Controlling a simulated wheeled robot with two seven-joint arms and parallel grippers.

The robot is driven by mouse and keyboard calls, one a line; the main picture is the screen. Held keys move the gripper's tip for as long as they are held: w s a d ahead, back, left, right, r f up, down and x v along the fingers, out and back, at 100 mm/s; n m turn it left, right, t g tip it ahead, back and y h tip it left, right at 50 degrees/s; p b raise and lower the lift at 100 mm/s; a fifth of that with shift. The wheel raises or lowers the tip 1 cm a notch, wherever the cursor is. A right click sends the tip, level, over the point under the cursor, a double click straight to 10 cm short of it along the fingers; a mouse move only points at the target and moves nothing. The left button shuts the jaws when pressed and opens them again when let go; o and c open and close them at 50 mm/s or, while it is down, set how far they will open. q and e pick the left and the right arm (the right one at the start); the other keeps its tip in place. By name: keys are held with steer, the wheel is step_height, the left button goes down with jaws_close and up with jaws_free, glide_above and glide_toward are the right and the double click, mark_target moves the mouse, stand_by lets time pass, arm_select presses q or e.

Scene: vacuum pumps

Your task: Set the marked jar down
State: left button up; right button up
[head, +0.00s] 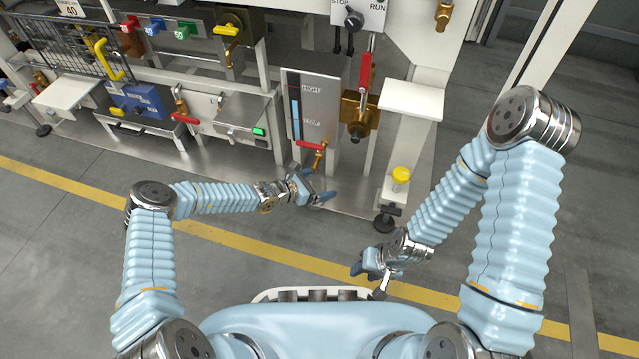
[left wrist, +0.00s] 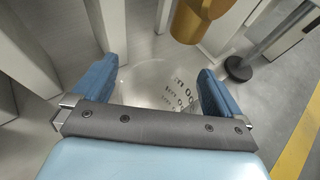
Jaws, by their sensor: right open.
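The marked jar (left wrist: 158,88) is clear, with dark printed markings on its side, and shows in the left wrist view between my two blue fingers. My left gripper (left wrist: 160,92) is shut on it, one finger against each side. In the head view my left gripper (head: 318,190) is low in front of the grey level panel; the see-through jar is hard to make out there. My right gripper (head: 370,268) is open and empty, lower and to the right, near the yellow floor line.
The grey panel (head: 310,100) with a red-handled valve (head: 310,146) stands just behind my left gripper. A metal base plate (head: 350,205) lies below; the floor in front is clear.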

arm_select(q)
steer(key=p+v, duration=0.4)
steer(key=v, duration=0.9)
steer(key=shift+s+a+r, duration=0.15)
steer(key=shift+s+a, duration=0.05)
steer(key=shift+a, duration=0.15)
steer(key=shift+c, duration=0.2)
jaws_close()
stand_by(1.0)
